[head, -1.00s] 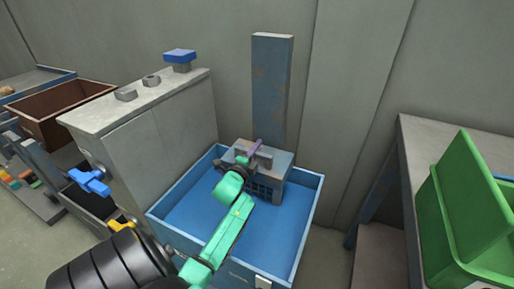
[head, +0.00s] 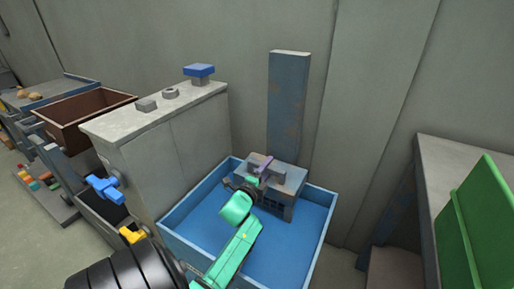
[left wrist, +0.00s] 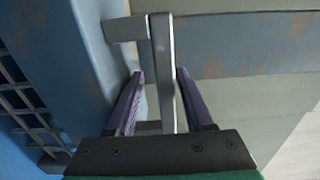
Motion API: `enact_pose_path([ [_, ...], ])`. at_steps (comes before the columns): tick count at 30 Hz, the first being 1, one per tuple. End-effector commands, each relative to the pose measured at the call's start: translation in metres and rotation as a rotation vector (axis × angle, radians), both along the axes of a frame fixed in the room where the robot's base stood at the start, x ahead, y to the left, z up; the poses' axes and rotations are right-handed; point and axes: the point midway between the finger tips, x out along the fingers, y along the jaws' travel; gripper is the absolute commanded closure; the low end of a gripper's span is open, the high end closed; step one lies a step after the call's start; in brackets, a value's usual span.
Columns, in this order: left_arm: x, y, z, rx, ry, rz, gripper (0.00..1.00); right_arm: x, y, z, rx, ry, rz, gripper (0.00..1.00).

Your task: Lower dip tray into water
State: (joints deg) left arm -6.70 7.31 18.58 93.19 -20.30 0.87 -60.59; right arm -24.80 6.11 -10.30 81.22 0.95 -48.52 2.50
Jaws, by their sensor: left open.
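The dip tray (head: 281,207), a worn blue-grey box with a grid in its side, is at the back of the blue tank (head: 193,199), in front of a post. Water (head: 272,258) shows as a flat blue surface in the tank. My left gripper (head: 265,166) is at the tray's top. In the left wrist view its purple fingers (left wrist: 158,80) are open, one on each side of the tray's grey handle (left wrist: 163,60), with a visible gap on the right. The tray's gridded side (left wrist: 28,105) shows at left. How deep the tray sits is unclear. My right gripper is out of view.
A grey cabinet (head: 175,140) with a blue knob (head: 199,70) on top and a blue valve handle (head: 105,188) stands left of the tank. The worn post (head: 288,105) rises behind the tray.

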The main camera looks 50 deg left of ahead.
Motion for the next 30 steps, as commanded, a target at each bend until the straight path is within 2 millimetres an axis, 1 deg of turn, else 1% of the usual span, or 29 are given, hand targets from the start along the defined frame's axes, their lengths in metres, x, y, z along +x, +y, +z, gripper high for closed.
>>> enact_pose_path([
  [1,-0.010,-0.003,0.001,-0.001,0.004,0.001,0.47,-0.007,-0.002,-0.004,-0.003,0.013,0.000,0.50],
  [3,-0.024,-0.007,0.000,0.000,0.004,0.002,0.47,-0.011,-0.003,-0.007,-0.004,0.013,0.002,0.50],
  [8,-0.056,-0.017,0.000,-0.002,0.005,0.002,0.47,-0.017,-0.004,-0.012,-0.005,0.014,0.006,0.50],
  [12,-0.086,-0.027,-0.001,-0.001,0.007,0.003,0.47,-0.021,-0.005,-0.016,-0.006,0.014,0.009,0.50],
  [16,-0.109,-0.034,-0.001,-0.003,0.006,0.003,0.47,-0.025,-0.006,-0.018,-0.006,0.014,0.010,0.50],
  [18,-0.116,-0.036,-0.001,-0.002,0.005,0.002,0.47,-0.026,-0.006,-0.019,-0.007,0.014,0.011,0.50],
  [21,-0.120,-0.038,-0.001,0.000,0.004,0.002,0.47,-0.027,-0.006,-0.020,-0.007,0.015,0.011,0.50],
  [30,-0.120,-0.038,-0.001,0.000,0.004,0.001,0.47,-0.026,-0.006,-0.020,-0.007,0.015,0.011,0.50],
])
